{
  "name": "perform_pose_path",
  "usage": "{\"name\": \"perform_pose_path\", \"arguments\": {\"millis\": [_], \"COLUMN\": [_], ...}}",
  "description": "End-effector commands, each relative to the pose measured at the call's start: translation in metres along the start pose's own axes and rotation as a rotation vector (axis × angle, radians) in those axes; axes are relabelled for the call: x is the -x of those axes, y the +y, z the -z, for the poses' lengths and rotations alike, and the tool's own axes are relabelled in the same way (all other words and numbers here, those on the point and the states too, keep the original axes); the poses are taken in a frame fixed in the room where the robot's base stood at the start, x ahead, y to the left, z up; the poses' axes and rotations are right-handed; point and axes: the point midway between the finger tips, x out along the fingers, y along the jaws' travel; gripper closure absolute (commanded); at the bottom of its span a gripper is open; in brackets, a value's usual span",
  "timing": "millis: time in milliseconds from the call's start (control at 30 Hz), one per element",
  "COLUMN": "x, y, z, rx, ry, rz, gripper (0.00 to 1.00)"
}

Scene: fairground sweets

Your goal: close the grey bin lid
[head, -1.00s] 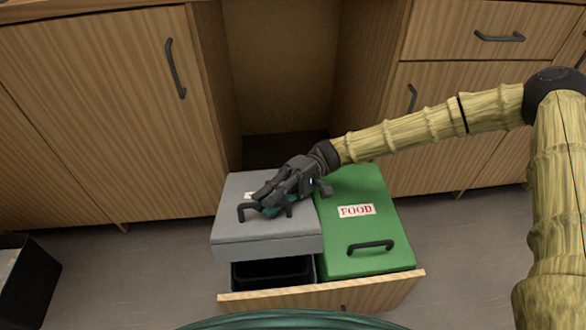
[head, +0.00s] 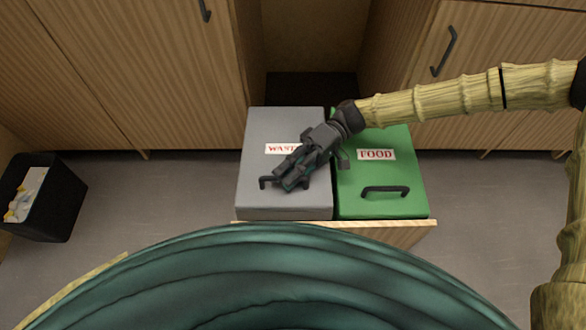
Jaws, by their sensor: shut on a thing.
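The grey bin lid (head: 262,200) lies flat in the pull-out drawer, about level with the green lid beside it. No dark gap shows under its front edge from here. Its red-lettered label (head: 280,148) is partly covered by my gripper. My gripper (head: 288,183) reaches in from the upper right over the grey lid and is shut on its dark handle (head: 265,182) near the front edge. Part of the handle is hidden by the fingers.
The green lid (head: 405,205), labelled FOOD, is shut on the right. The drawer front (head: 410,234) shows below it. A black waste basket (head: 58,205) with litter stands at the left. Wooden cabinets (head: 130,70) line the back.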

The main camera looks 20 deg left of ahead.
Motion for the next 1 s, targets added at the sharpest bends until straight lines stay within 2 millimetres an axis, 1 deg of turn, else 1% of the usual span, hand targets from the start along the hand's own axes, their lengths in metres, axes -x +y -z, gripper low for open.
{"name": "perform_pose_path", "arguments": {"millis": [233,267,300,633,733,867,1000], "x": [0.0,0.0,0.0,0.001,0.006,0.02,0.045], "y": [-0.001,-0.001,-0.001,-0.001,-0.001,0.0,0.0], "z": [0.002,0.002,0.002,0.0,0.001,0.001,0.001], "rx": [0.001,0.001,0.001,0.0,0.0,0.0,0.001], "ry": [0.004,0.004,0.005,0.005,0.006,0.006,0.008], "rz": [-0.001,-0.001,-0.001,-0.001,-0.001,-0.002,-0.003], "gripper": [1.0,0.86,0.79,0.79,0.79,0.79,0.79]}}
